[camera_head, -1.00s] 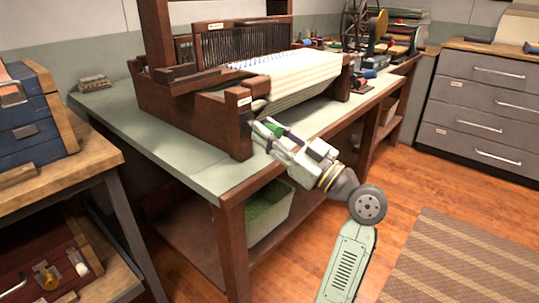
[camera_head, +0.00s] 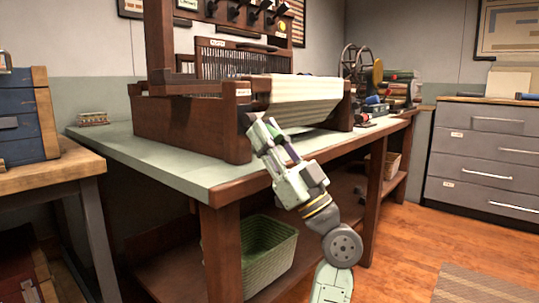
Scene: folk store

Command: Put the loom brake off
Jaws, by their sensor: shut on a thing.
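The wooden loom (camera_head: 195,125) stands on the pale green top of a bench (camera_head: 160,163), with cream cloth (camera_head: 305,100) wound at its front. The loom brake, a small dark lever (camera_head: 245,119), is at the front right end of the loom's near side frame. My gripper (camera_head: 255,127) reaches up to it from the lower right and is shut on it. The fingers cover much of the lever, so its exact angle is hard to tell.
A green basket (camera_head: 268,257) sits on the shelf under the bench. A side table with a blue chest (camera_head: 22,125) is at left, grey drawers (camera_head: 480,150) at right.

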